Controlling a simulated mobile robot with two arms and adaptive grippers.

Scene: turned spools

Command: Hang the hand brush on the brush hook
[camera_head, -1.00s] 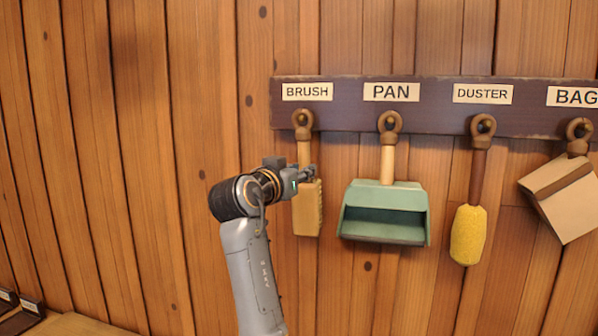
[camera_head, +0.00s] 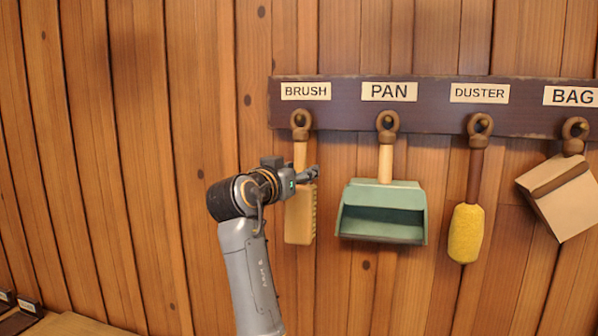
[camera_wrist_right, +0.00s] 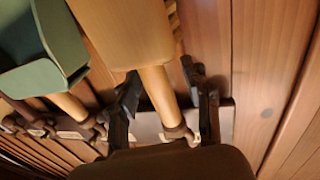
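The hand brush (camera_head: 300,215) has a tan block, a pale wooden handle and a brown ring at its top. It hangs upright below the BRUSH label, its ring around the brush hook (camera_head: 300,119). My right gripper (camera_head: 313,173) is at the handle just above the block. In the right wrist view, the brush block (camera_wrist_right: 125,35) is near, and the gripper's fingers (camera_wrist_right: 163,88) stand on either side of the handle (camera_wrist_right: 159,92) with gaps visible. The right gripper looks open. My left gripper is out of view.
On the dark rail (camera_head: 430,118), a green pan (camera_head: 385,200) hangs just right of the brush. A yellow duster (camera_head: 466,232) and a tan bag (camera_head: 560,195) hang farther right. Wooden wall left of the brush is clear.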

